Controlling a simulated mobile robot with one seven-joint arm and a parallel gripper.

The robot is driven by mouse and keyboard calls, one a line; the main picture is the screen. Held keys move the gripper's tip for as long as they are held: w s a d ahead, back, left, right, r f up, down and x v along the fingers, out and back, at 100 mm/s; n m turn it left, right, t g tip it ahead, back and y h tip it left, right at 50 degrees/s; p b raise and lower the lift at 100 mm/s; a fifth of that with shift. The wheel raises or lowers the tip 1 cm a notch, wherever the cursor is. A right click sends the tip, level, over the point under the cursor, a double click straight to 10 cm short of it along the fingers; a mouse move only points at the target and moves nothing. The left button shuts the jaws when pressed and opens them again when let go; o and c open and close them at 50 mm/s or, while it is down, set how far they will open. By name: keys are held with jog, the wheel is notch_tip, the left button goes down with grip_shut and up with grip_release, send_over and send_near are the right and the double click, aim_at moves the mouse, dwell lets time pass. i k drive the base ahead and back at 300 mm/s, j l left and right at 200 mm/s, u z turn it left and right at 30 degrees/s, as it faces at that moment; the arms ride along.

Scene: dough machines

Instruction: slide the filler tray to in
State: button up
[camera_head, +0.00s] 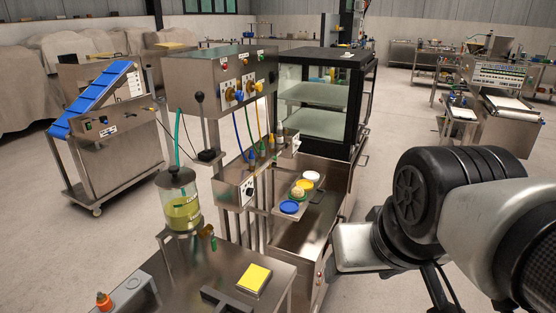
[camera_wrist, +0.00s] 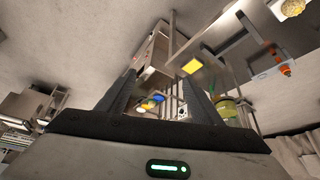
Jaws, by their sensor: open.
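The filler machine (camera_head: 240,90) stands in the middle of the head view, with a control panel and coloured knobs. What looks like its tray (camera_head: 316,192) sticks out low at its right side and carries blue, yellow and white discs and a pale lump. In the wrist view, which is turned over, the blue disc (camera_wrist: 148,104) and a yellow one show between the fingers, beyond them. My gripper (camera_wrist: 160,85) is open, with nothing between its fingers. It is apart from the tray; in the head view my arm is at the right.
A black-framed glass cabinet (camera_head: 325,95) stands behind the tray. A steel table (camera_head: 200,275) with a yellow pad (camera_head: 254,279) is in front. A clear jar (camera_head: 180,200) of yellow-green stuff stands left of the filler. Open floor (camera_head: 405,125) lies to the right.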

aim_at(288, 207)
jog(key=z, duration=0.15)
jog(key=i+l+u, duration=0.1)
jog(key=u, duration=0.95)
jog(key=i+l+u, duration=0.1)
jog(key=l+u, duration=0.7)
jog(key=l, duration=0.2)
jog(key=l+u, duration=0.1)
jog(key=l, duration=0.7)
jog(key=k+l+u, duration=0.1)
jog(key=l, duration=0.7)
